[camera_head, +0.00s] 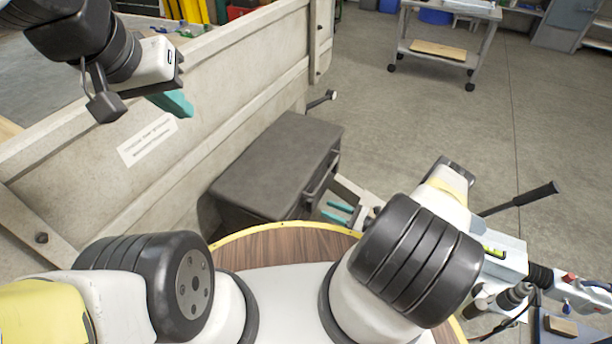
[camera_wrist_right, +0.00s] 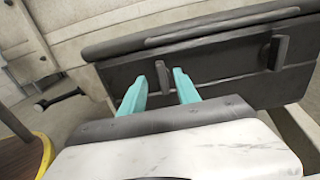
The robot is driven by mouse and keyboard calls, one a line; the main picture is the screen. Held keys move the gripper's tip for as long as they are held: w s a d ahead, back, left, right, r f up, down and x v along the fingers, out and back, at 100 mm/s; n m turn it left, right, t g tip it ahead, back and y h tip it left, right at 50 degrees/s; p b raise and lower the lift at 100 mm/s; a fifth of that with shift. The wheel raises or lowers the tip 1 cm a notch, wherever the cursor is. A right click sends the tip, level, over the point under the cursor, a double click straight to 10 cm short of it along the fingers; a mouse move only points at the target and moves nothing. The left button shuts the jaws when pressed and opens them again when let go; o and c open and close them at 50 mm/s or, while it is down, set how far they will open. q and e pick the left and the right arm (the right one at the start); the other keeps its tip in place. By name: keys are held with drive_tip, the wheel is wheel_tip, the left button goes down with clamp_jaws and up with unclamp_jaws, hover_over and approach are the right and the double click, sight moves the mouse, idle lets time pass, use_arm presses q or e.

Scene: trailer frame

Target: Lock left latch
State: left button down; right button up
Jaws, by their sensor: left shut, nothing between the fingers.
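A dark grey box (camera_head: 275,160) with a lid sits against the trailer's side panel (camera_head: 225,120). In the right wrist view the front of the box (camera_wrist_right: 225,85) carries two upright dark latches. The left latch (camera_wrist_right: 163,77) shows between and just beyond my right fingertips; contact cannot be told. The other latch (camera_wrist_right: 280,52) is to its right. My right gripper (camera_head: 338,212) is low in front of the box, and its teal fingers (camera_wrist_right: 160,90) are apart and empty. My left gripper (camera_head: 175,104) is shut and empty above the panel's left part, away from the box.
A small lever (camera_head: 320,99) sticks out from the panel behind the box. A yellow-edged round wooden top (camera_head: 285,238) lies in front. At right is a white device with a black handle (camera_head: 535,196). A wheeled cart (camera_head: 448,35) stands far back; the floor between is clear.

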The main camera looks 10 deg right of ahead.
sight(308, 205)
drive_tip(key=x, duration=0.7)
clamp_jaws()
